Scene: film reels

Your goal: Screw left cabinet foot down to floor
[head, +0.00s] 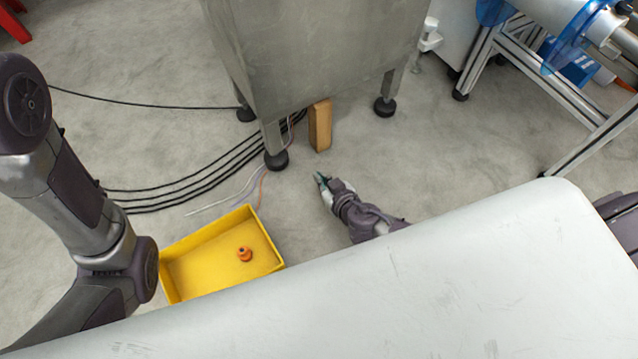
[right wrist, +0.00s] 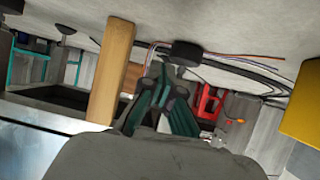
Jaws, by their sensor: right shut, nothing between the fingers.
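The grey metal cabinet (head: 315,50) stands on short legs with black round feet. Its left front foot (head: 277,160) is at the near left corner; it also shows as a black disc in the right wrist view (right wrist: 186,51). Whether it touches the floor I cannot tell. My right gripper (head: 320,179) is shut and empty, low over the floor, to the right of and nearer than this foot, apart from it. Its dark green fingers (right wrist: 167,90) point toward the foot in the right wrist view. My left arm shows at the left; its gripper is out of view.
A wooden block (head: 320,126) stands upright under the cabinet's front edge, right of the foot. Black cables (head: 190,180) and thin wires run on the floor by the foot. A yellow tray (head: 221,230) holds an orange part (head: 244,254). Floor right of my gripper is clear.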

